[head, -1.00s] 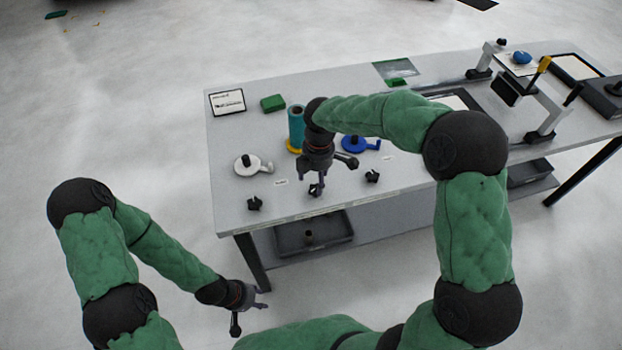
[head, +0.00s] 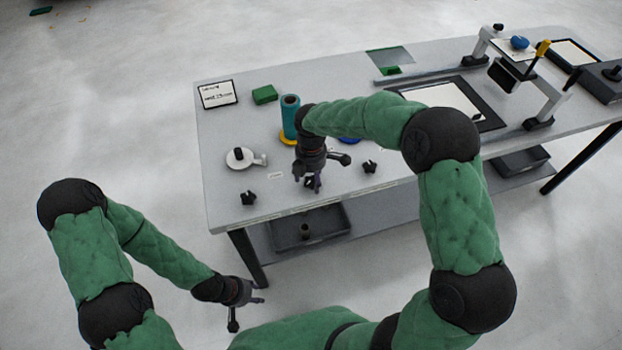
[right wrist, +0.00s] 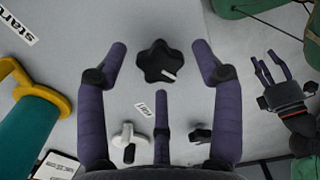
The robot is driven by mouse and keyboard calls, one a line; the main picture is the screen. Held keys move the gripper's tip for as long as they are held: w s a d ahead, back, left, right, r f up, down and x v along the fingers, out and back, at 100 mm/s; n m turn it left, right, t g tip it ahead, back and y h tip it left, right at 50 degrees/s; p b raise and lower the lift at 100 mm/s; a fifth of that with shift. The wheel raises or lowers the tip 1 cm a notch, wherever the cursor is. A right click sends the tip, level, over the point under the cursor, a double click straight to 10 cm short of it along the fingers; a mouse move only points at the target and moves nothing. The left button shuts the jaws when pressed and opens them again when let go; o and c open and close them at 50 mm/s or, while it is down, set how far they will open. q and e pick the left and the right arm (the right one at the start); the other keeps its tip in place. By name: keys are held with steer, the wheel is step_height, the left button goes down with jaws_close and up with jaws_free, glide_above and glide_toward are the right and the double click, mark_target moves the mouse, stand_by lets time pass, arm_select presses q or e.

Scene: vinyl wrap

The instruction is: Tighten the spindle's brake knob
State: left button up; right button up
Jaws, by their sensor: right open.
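A black star-shaped knob (right wrist: 158,62) with a white pointer lies between the spread fingers of my right gripper (right wrist: 160,72). In the head view my right gripper (head: 311,182) points down over the front of the table and largely hides that knob. It is open, and I see no finger closed on the knob. Two similar black knobs stand on the table, one at the left (head: 248,198) and one at the right (head: 369,167). A teal roll (head: 290,118) stands upright on a yellow base behind my right gripper. My left gripper (head: 246,298) hangs open and empty in front of the table.
A white disc with a handle (head: 240,158) sits left of the roll. A green block (head: 265,94) and a sign (head: 218,94) lie behind. A framed panel (head: 455,104) and a bridge-like frame (head: 545,100) fill the right side.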

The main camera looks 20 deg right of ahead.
steer(key=shift+f, duration=0.2)
steer(key=c, duration=1.2)
steer(key=shift+o, duration=0.2)
